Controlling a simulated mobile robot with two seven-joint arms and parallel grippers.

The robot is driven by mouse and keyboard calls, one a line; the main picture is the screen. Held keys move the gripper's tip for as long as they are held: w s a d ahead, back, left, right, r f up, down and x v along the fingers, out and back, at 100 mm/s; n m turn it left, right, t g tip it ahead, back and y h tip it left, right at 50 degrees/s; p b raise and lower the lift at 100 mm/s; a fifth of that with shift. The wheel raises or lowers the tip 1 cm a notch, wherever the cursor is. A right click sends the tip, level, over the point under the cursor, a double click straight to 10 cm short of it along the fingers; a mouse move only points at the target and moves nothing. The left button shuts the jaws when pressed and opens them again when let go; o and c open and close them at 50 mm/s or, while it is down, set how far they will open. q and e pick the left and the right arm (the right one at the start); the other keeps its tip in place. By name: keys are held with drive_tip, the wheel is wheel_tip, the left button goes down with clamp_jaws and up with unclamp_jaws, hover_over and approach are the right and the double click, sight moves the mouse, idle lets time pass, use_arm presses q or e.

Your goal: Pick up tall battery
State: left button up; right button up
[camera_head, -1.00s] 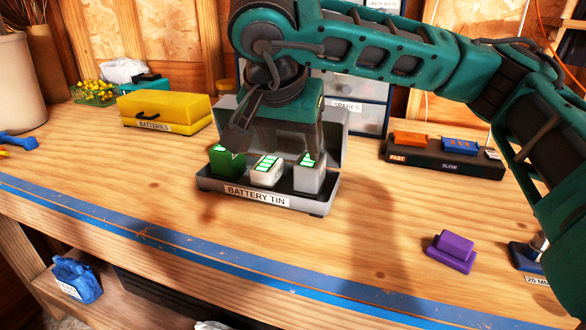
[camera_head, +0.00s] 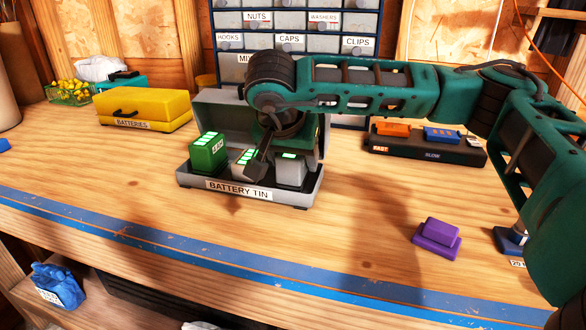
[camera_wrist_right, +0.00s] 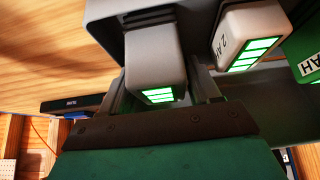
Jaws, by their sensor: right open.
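The open grey battery tin (camera_head: 250,196) stands on the bench with three batteries in it. A green battery (camera_head: 208,158) is at the left and looks tallest in the head view. A white battery (camera_head: 244,160) is in the middle, partly hidden by my arm. A grey battery (camera_head: 290,172) is at the right. My right gripper (camera_head: 292,150) points down over the grey battery. In the wrist view the open fingers (camera_wrist_right: 160,90) stand on either side of the grey battery (camera_wrist_right: 153,65), with the white battery (camera_wrist_right: 248,38) beside them. My left gripper is not in view.
The tin's raised lid (camera_head: 222,112) stands behind the batteries. A yellow batteries case (camera_head: 145,108) is at the left, a charger (camera_head: 425,150) at the right, and a purple block (camera_head: 437,238) at the front right. A drawer cabinet (camera_head: 300,40) stands behind.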

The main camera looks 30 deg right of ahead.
drive_tip(key=shift+w+d+f, duration=0.2)
drive_tip(key=shift+f, duration=0.3)
drive_tip(key=shift+r, duration=0.1)
drive_tip(key=c, duration=0.8)
drive_tip(key=shift+c, duration=0.2)
